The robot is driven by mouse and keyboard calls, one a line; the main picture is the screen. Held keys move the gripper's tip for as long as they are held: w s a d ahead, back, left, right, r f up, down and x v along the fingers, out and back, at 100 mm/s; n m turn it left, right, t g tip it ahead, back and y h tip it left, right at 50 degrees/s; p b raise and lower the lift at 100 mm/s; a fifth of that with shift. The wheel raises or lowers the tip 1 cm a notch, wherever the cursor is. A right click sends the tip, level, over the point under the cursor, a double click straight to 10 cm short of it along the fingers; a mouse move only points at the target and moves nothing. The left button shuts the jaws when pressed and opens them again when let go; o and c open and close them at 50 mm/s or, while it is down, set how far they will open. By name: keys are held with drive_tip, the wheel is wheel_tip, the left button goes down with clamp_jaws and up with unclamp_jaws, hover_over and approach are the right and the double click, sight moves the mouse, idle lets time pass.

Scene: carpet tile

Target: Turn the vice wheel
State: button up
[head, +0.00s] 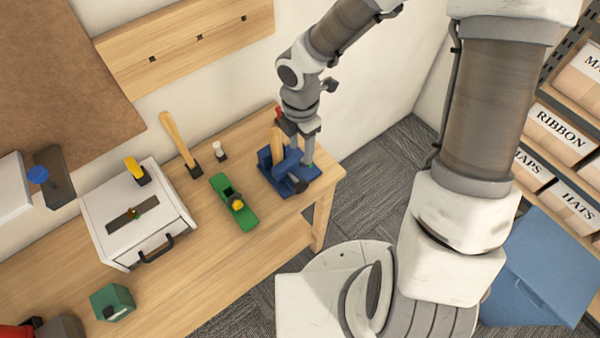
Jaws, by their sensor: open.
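The blue vice (273,182) sits at the right end of the wooden workbench, near its corner. A dark grey round part, which looks like the vice wheel (299,186), faces the front edge of the bench. An upright wooden piece (277,144) stands at the vice, partly hidden behind my gripper. My gripper (306,158) points down at the back right of the vice, its fingers open. The fingers overlap the vice in the picture, and I cannot tell whether they touch it. The dark round part appears just below and left of the fingertips.
Left of the vice are a green tool (222,190), a wooden-handled tool (180,142) and a white box (103,215) with a black handle. A green block (112,302) lies near the front. A blue bin (540,265) and shelves stand right.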

sight(301, 183)
wheel_tip(301, 183, down, 17)
drive_tip(key=b, duration=0.4)
drive_tip(key=shift+f, duration=0.1)
clamp_jaws()
